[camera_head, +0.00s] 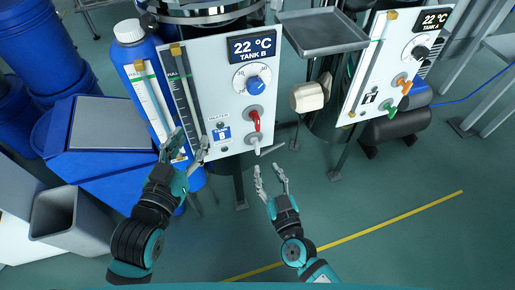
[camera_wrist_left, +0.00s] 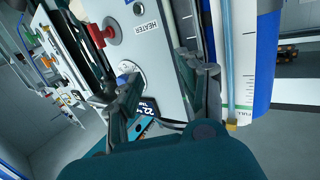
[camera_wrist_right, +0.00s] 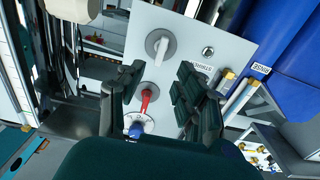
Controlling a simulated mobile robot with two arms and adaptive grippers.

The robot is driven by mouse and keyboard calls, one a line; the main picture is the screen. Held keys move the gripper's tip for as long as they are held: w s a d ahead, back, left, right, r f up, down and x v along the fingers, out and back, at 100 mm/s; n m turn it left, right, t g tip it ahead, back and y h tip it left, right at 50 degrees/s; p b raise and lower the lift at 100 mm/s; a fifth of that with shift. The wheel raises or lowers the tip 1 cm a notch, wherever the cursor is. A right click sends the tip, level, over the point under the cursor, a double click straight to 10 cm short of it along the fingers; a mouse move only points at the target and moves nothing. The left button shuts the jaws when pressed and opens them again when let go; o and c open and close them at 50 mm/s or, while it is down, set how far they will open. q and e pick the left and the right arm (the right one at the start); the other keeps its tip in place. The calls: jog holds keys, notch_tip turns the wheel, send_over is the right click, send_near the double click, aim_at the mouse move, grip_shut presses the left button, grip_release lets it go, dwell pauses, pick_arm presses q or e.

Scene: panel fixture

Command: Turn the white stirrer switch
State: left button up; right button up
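The white stirrer switch (camera_head: 254,139) is at the bottom right of the Tank B panel (camera_head: 205,75), under a red switch (camera_head: 254,120). In the right wrist view the white switch (camera_wrist_right: 160,46) is a lever on a round grey base, near an upside-down label. My right gripper (camera_head: 268,172) is open and empty, below the switch and apart from it. In the right wrist view its fingers (camera_wrist_right: 160,88) frame part of the panel, with the red switch between them. My left gripper (camera_head: 187,145) is open and empty by the panel's lower left edge.
A blue dial (camera_head: 255,84) sits above the red switch. The Tank A panel (camera_head: 385,65) with orange and green handles stands at right. A white bottle-like block (camera_head: 306,97) and a metal tray (camera_head: 324,33) lie between the panels. Blue containers stand at left; the floor below is clear.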

aim_at(258, 150)
jog(key=b+x, duration=0.1)
jog(key=x, duration=0.7)
jog(key=shift+w+a+f+b, duration=0.1)
jog(key=shift+w+a+b, duration=0.05)
jog(key=shift+w+b, duration=0.2)
pick_arm(q)
notch_tip(258, 150, up, 8)
jog(key=d+t+h, duration=0.1)
jog(key=t+h, duration=0.1)
jog(key=t, duration=0.2)
jog(key=shift+s+t, duration=0.3)
jog(key=shift+t, duration=0.1)
pick_arm(e)
jog(key=shift+w, duration=0.25)
pick_arm(q)
jog(key=shift+f, duration=0.1)
pick_arm(e)
grip_shut()
